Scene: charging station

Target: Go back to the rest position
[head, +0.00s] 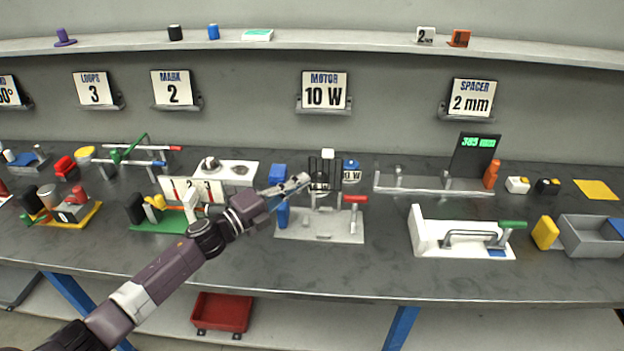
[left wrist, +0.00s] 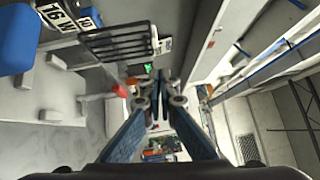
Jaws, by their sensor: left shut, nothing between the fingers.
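My left gripper (head: 294,186) reaches in from the left in the head view. Its fingers are shut with nothing between them, and it is above the left part of a grey fixture plate (head: 320,238) on the bench. The left wrist view shows its two blue fingers (left wrist: 158,95) together at the tips. A black rack (head: 324,171) stands at the back of the fixture. It also shows at the top of the left wrist view (left wrist: 117,42). A red-handled lever (head: 355,199) stands at the fixture's right. My right gripper is not in view.
A white block with a green-handled bar (head: 470,238) and a grey bin (head: 588,236) stand to the right. A green-based fixture (head: 160,224) and a white box (head: 224,172) are near my left arm. A shelf (head: 330,42) runs above. Bare bench lies in front (head: 330,275).

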